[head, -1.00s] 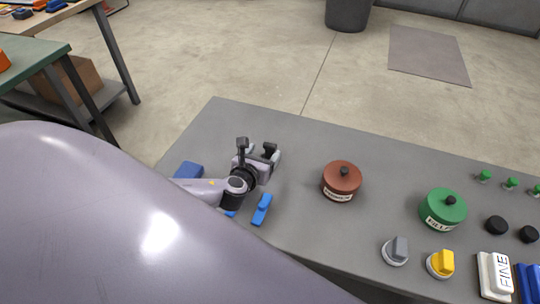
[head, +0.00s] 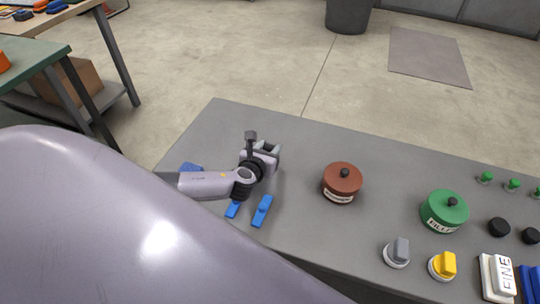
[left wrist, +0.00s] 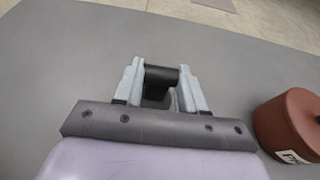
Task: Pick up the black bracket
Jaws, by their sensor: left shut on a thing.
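The black bracket (left wrist: 161,76) shows in the left wrist view as a dark piece between the two pale fingers of my left gripper (left wrist: 161,88). The gripper is shut on it. In the head view my left gripper (head: 266,153) is over the left part of the grey table. The bracket is hidden there by the gripper, and I cannot tell whether it touches the tabletop. My right gripper is in neither view.
The grey table (head: 300,150) holds a red-brown lidded tin (head: 341,185) right of the gripper and a green tin (head: 444,212) farther right. Blue pieces (head: 262,211) lie near my arm. Knobs (head: 442,266) stand at front right. The table's far left part is clear.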

